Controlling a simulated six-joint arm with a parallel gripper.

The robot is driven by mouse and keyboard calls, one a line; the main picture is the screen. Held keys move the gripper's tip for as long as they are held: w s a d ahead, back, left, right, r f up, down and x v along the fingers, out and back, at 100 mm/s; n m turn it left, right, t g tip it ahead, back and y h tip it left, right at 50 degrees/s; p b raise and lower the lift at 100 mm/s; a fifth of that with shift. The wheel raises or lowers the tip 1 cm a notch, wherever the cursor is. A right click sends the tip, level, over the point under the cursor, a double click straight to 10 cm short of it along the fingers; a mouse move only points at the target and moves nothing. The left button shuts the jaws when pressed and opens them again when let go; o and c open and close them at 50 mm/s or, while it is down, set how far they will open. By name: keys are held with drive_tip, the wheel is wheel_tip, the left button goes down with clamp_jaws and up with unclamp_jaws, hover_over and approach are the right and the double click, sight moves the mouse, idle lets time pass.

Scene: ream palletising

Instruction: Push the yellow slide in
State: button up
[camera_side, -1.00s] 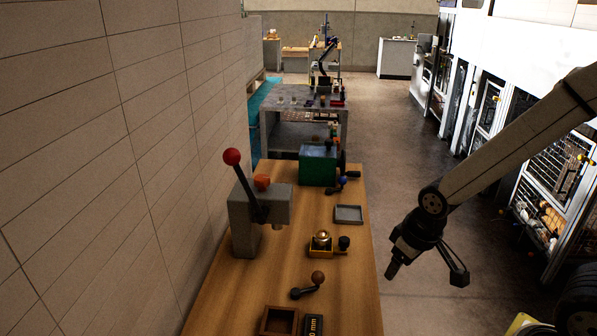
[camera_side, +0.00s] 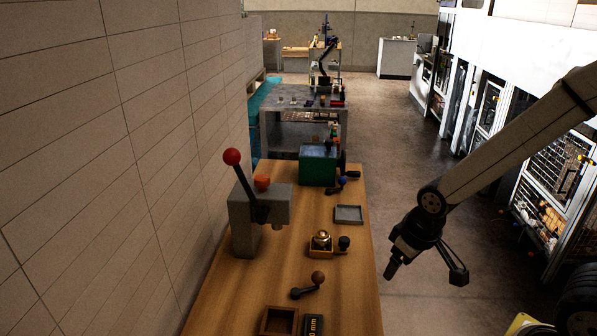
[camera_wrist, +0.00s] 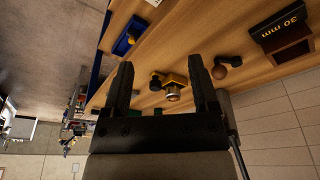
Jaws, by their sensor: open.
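The yellow slide (camera_side: 320,252) sits on the wooden bench, with a brass-coloured round part on top and a black knob (camera_side: 344,242) at its right side. It also shows in the wrist view (camera_wrist: 175,80), between my fingers in the picture but well beyond them. My gripper (camera_side: 424,277) is open and empty, off the bench's right edge and to the right of the slide. In the wrist view its two fingers (camera_wrist: 161,88) are spread apart. Nothing touches the slide.
A grey lever press (camera_side: 262,210) with a red ball stands left of the slide. A grey tray (camera_side: 349,214) and green box (camera_side: 318,166) lie behind it. A crank with a brown knob (camera_side: 317,278) and a wooden box (camera_side: 280,320) are in front.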

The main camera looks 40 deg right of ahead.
sight(344, 238)
drive_tip(key=w+d+g, duration=0.1)
drive_tip(key=w, duration=0.4)
drive_tip(key=w+d+r, duration=0.1)
drive_tip(key=w, duration=0.5)
drive_tip(key=w+d+g, duration=0.1)
drive_tip(key=w, duration=0.5)
drive_tip(key=shift+r+g, duration=0.2)
drive_tip(key=shift+g, duration=0.1)
drive_tip(key=shift+f, duration=3.9)
clamp_jaws()
drive_tip(key=shift+w, duration=0.1)
